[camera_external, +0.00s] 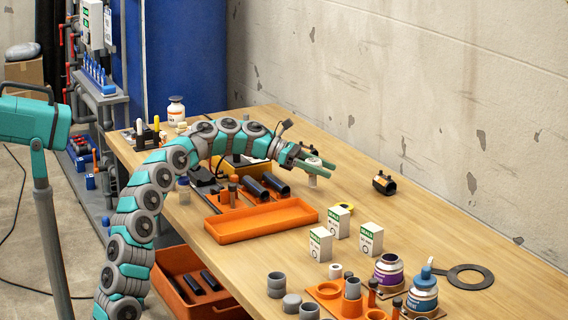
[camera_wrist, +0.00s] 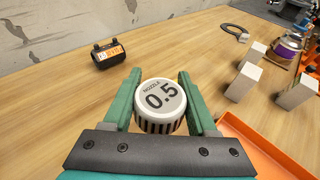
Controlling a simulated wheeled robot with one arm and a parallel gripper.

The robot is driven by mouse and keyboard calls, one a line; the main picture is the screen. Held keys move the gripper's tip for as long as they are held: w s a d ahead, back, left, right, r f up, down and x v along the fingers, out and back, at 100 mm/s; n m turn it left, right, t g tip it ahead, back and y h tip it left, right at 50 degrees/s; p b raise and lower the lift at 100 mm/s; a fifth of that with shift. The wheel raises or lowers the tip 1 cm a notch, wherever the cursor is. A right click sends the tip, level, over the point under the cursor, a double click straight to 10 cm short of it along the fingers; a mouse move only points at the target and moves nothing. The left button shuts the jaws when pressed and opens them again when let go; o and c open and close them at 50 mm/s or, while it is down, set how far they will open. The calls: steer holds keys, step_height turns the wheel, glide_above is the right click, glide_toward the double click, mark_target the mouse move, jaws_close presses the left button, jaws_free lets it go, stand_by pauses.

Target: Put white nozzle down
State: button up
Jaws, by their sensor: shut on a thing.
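An orange tray (camera_external: 262,222) lies below my arm.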

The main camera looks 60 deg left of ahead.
steer(key=shift+w+a+f, duration=0.1)
steer(key=shift+w, duration=0.85)
steer(key=shift+w+a+f, duration=0.1)
steer(key=shift+w, duration=0.8)
steer(key=shift+d+f+b, duration=0.1)
steer(key=shift+f+b, duration=0.35)
steer(key=shift+f, duration=1.3)
steer(key=o, duration=1.3)
steer(key=shift+f, duration=0.15)
steer(key=v, duration=0.6)
steer(key=p+v, duration=0.1)
steer(key=v, duration=0.5)
steer(key=shift+r, duration=0.25)
